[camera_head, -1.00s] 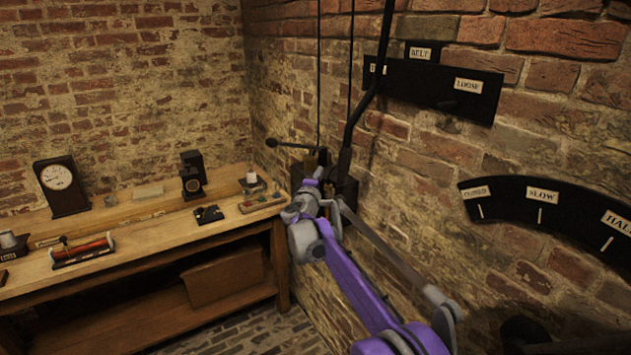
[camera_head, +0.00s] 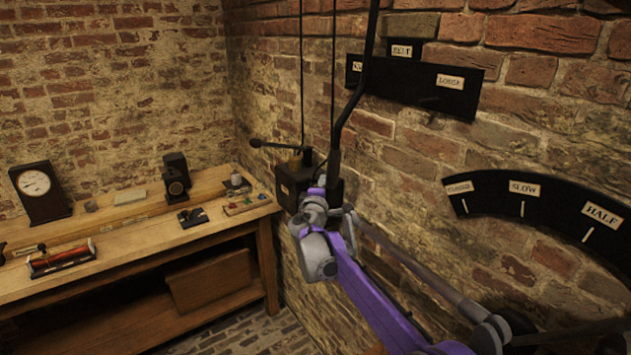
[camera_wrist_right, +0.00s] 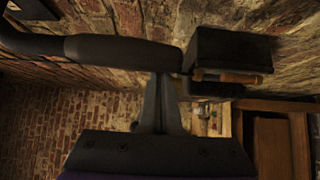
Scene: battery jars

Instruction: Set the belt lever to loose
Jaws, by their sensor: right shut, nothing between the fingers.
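The belt lever (camera_head: 349,112) is a long black bent bar hanging down the brick wall. It crosses the left part of the black belt plate (camera_head: 410,90), partly covering the left label; the "LOOSE" label (camera_head: 450,82) is clear, further right. In the right wrist view the lever's thick dark grip (camera_wrist_right: 120,50) lies across the top of the picture. My right gripper (camera_head: 333,187) is at the lever's lower end. In the right wrist view its fingers (camera_wrist_right: 162,82) are shut, with tips at the grip's end; I cannot tell whether they touch. My left gripper is not in view.
A dark wall box (camera_head: 292,182) with a small lever (camera_head: 275,145) is just left of my right gripper. A wooden bench (camera_head: 130,235) with instruments stands at left. A black arc scale (camera_head: 540,205) is on the wall at right.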

